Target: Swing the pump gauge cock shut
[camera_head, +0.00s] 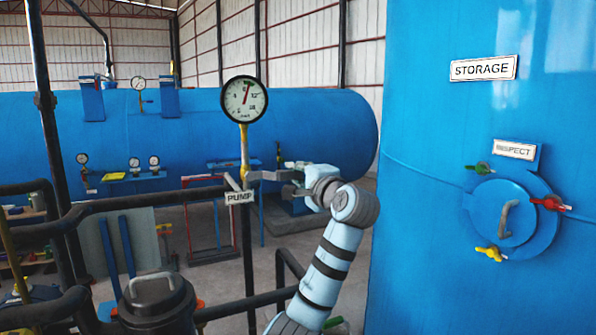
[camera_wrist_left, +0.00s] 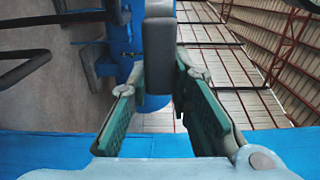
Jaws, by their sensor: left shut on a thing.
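The pump gauge (camera_head: 244,99) is a round white dial with a black rim and a red needle. It stands on a yellow stem (camera_head: 244,145) above the PUMP label (camera_head: 240,197). The gauge cock's grey handle (camera_head: 265,175) sticks out to the right from the foot of the stem, roughly level. My left gripper (camera_head: 291,184) reaches it from the right and is shut on its outer part. In the left wrist view the grey handle (camera_wrist_left: 158,60) runs between the two green-padded fingers (camera_wrist_left: 155,88). The exact contact is partly hidden. My right gripper is not in view.
Dark pipes (camera_head: 140,203) run below and left of the cock. A blue STORAGE tank (camera_head: 440,200) with an INSPECT hatch (camera_head: 505,212) stands close on the right. A long blue vessel (camera_head: 320,130) lies behind. A dark lidded pot (camera_head: 157,302) stands at the lower left.

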